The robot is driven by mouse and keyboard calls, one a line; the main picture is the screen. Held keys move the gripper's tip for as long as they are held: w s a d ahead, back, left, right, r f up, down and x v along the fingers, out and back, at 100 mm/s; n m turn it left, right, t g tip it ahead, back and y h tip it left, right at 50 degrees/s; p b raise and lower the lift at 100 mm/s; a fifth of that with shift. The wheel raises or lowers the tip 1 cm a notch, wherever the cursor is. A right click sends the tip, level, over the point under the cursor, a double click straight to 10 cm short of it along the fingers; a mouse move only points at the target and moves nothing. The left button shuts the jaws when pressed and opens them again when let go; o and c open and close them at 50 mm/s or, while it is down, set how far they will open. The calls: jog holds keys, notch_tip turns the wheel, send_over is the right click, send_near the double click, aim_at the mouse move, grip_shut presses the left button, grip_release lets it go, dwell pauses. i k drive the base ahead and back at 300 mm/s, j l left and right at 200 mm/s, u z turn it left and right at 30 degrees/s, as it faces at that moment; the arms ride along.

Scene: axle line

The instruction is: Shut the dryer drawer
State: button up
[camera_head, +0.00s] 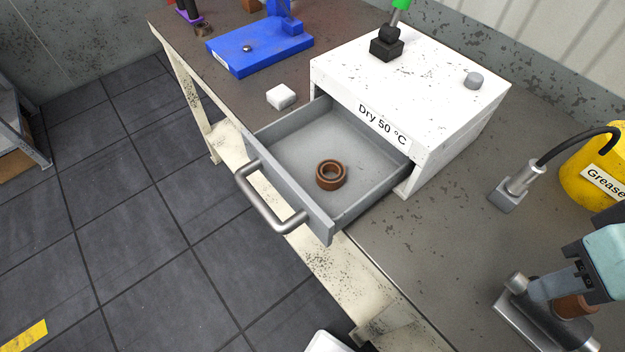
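The dryer (420,75) is a white speckled box on the bench, labelled "Dry 50 °C". Its grey drawer (318,222) is pulled far out toward the lower left, past the bench's front edge. A metal bar handle (268,203) is on the drawer's front, with nothing touching it. A brown ring (332,175) lies flat on the drawer floor, near the middle. I cannot make out my gripper in this view. A white part with a dark edge is cut off at the bottom, and I cannot tell what it is.
A small white block (281,96) sits on the bench close to the drawer's left side. A blue fixture (258,52) stands behind it. A yellow grease container (592,170) and a teal-and-metal device (590,262) are at right. Floor in front of the handle is clear.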

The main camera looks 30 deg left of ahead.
aim_at(288, 151)
jog(key=u, duration=1.6)
jog(key=k+j, duration=0.1)
jog(key=j+u, duration=0.1)
jog(key=j, duration=0.2)
jog(key=i+j+u, duration=0.1)
jog(key=i+j, duration=0.05)
jog(key=j, duration=0.1)
